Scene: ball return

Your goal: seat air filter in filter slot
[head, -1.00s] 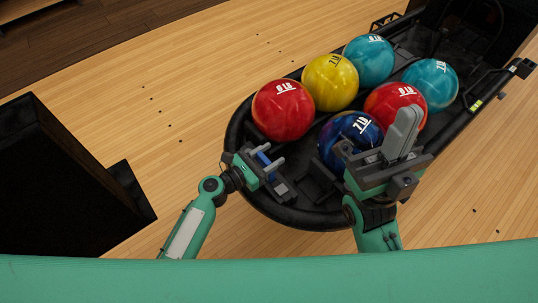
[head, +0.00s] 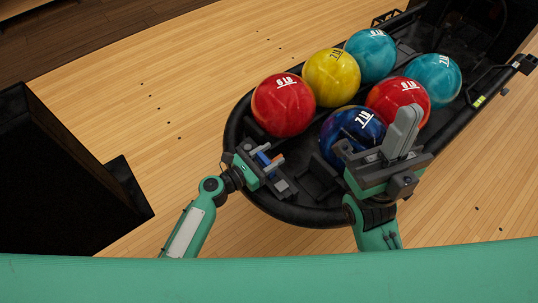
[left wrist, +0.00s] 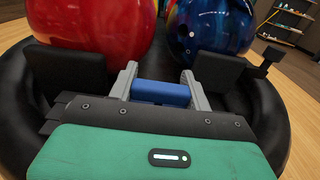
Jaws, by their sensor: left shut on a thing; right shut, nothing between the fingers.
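My left gripper (head: 271,157) is at the near left end of the black ball return, low over its rim. In the left wrist view it is shut on a blue block (left wrist: 160,92), which lies crosswise between its two grey fingers; I take this for the air filter. The filter slot cannot be told apart from the dark parts around the gripper. My right gripper (head: 406,127) is shut and empty, raised in front of the near side of the ball return, with its fingers pointing up in the head view.
The ball return (head: 297,215) holds several bowling balls. A red ball (head: 283,105) and a dark blue ball (head: 350,130) are closest to my left gripper. Dark upright blocks (left wrist: 70,73) flank its fingers. A black box-like structure (head: 60,190) stands at left. Wooden floor lies around.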

